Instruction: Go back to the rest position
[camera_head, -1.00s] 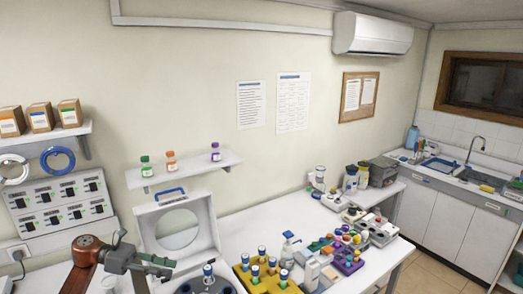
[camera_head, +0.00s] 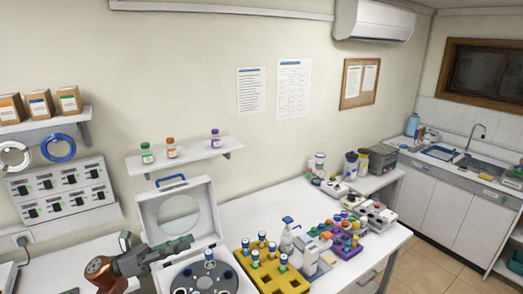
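My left arm comes in at the lower left, with a copper-coloured joint and a grey gripper with greenish fingers (camera_head: 180,246). The gripper points right, in front of the open white centrifuge (camera_head: 183,183), whose lid is raised. The fingers are seen side-on, so I cannot tell whether they are open or shut. I see nothing hanging from them. The dark rotor (camera_head: 225,277) with a blue-capped vial (camera_head: 209,256) lies just below and right of the fingertips. My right gripper is out of view.
A yellow rack (camera_head: 280,281) with several blue-capped vials stands right of the centrifuge. A purple rack (camera_head: 348,250), a white dispenser bottle (camera_head: 287,238) and small instruments fill the bench further right. A shelf (camera_head: 190,158) with three bottles hangs behind. The bench's back middle is clear.

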